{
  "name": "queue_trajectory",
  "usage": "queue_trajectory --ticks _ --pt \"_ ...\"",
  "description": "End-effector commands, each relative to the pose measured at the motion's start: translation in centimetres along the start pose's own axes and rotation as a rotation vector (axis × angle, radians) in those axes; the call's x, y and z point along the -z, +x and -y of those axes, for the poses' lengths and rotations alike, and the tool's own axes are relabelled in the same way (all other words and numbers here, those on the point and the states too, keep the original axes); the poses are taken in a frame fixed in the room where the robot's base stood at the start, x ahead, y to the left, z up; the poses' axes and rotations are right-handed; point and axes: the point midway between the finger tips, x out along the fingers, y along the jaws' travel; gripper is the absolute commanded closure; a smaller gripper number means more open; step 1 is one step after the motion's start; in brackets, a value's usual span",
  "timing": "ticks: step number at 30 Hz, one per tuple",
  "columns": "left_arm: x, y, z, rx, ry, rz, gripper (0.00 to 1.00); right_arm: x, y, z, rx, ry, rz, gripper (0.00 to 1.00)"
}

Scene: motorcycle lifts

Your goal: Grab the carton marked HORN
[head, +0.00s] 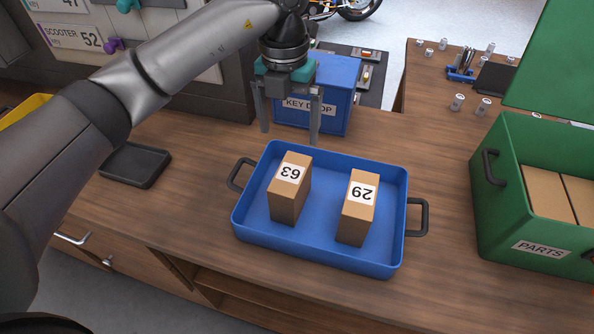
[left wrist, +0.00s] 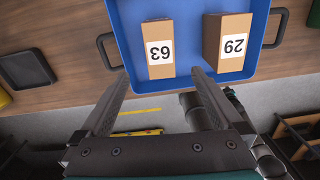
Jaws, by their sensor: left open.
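Two brown cartons stand upright in a blue tray (head: 325,244). The left carton (head: 287,206) has a white label reading 63, and the right carton (head: 353,226) has one reading 29; both labels are upside down in the head view. In the left wrist view the 63 carton (left wrist: 160,28) and the 29 carton (left wrist: 212,40) also show. I see no label reading HORN in either view.
A blue KEY DROP box (head: 335,112) stands behind the tray. A green PARTS box (head: 500,225) with an open lid, at right, holds cartons (head: 546,190) with no readable labels. A black dish (head: 135,165) lies at left. Small jars (head: 457,103) stand at back right.

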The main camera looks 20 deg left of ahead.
Motion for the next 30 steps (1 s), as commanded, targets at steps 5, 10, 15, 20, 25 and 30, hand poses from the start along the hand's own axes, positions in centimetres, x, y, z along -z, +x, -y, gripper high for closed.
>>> queue_trajectory --ticks 5,10,15,20,25,30 --pt "0.1 1.9 -0.6 -0.024 -0.01 -0.01 0.0 -0.1 -0.2 0.0 0.0 0.0 0.001 0.53" --pt "0.2 5.5 -0.6 -0.02 -0.009 -0.01 0.0 -1.8 -0.5 0.3 0.005 0.0 0.027 0.53" --pt "0.1 8.6 -0.5 -0.019 -0.008 -0.007 0.0 -2.2 -0.7 0.4 0.005 0.0 0.034 0.53" --pt "0.1 9.8 -0.5 -0.018 -0.006 -0.005 0.0 -1.7 -0.7 0.3 0.004 0.0 0.028 0.53" --pt "0.0 11.4 -0.3 -0.018 -0.007 -0.008 0.0 -1.2 -1.0 0.3 0.004 0.0 0.02 0.53" --pt "-0.2 13.9 0.0 -0.018 -0.008 -0.007 0.0 -1.1 -1.2 0.3 0.004 -0.001 0.018 0.53"
